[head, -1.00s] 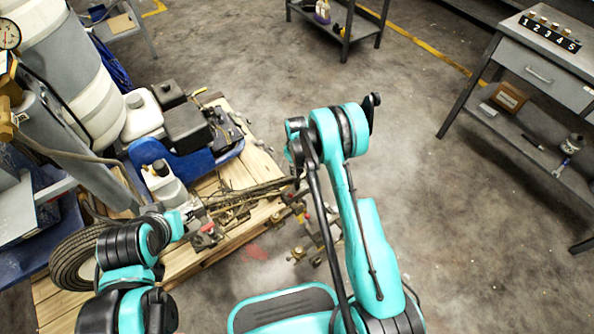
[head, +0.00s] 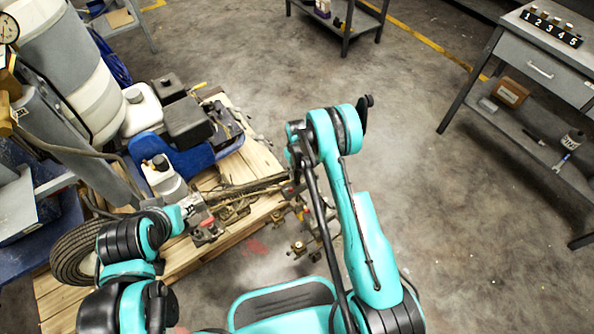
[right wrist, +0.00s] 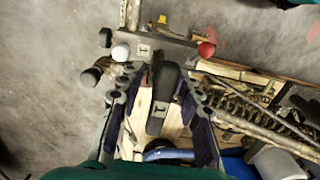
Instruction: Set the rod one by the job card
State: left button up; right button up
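In the right wrist view a black lever (right wrist: 164,84) with a white "1" tag (right wrist: 157,116) lies between the fingers of my right gripper (right wrist: 158,82). The fingers are apart, one on each side; I cannot tell whether either touches it. Beyond the fingertips is a grey bracket (right wrist: 152,46) marked "1", with a white ball (right wrist: 120,53) on its left and a red ball (right wrist: 206,49) on its right. In the head view my right gripper is mostly hidden by its own arm. My left gripper (head: 196,211) is over the machine's near part; its fingers are unclear. I cannot make out a job card.
The striper with its blue engine base (head: 212,158) stands on a wooden pallet (head: 262,165). Brass fittings (head: 298,246) are low beside it. A grey bench (head: 545,65) at the right holds a rack numbered 1 to 5 (head: 552,29). Floor between is clear.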

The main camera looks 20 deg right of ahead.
notch_tip(320, 180, up, 12)
dwell(0.6)
jog(key=shift+r, duration=0.2)
jog(key=s+r+m+t, duration=0.15)
jog(key=s+r, duration=0.35)
jog(key=r, duration=0.5)
jog(key=s+r+t, duration=0.2)
jog(key=s+r, duration=0.3)
jog(key=r, duration=0.6)
jog(key=s+r+m+t, duration=0.1)
jog(key=s+r+t, duration=0.1)
jog(key=s, duration=0.6)
jog(key=s+r+m+t, duration=0.1)
jog(key=s+r, duration=0.1)
jog(key=s, duration=0.6)
jog(key=shift+s+d+r+t, duration=0.15)
jog(key=shift+s+d+t, duration=0.1)
jog(key=shift+t, duration=0.1)
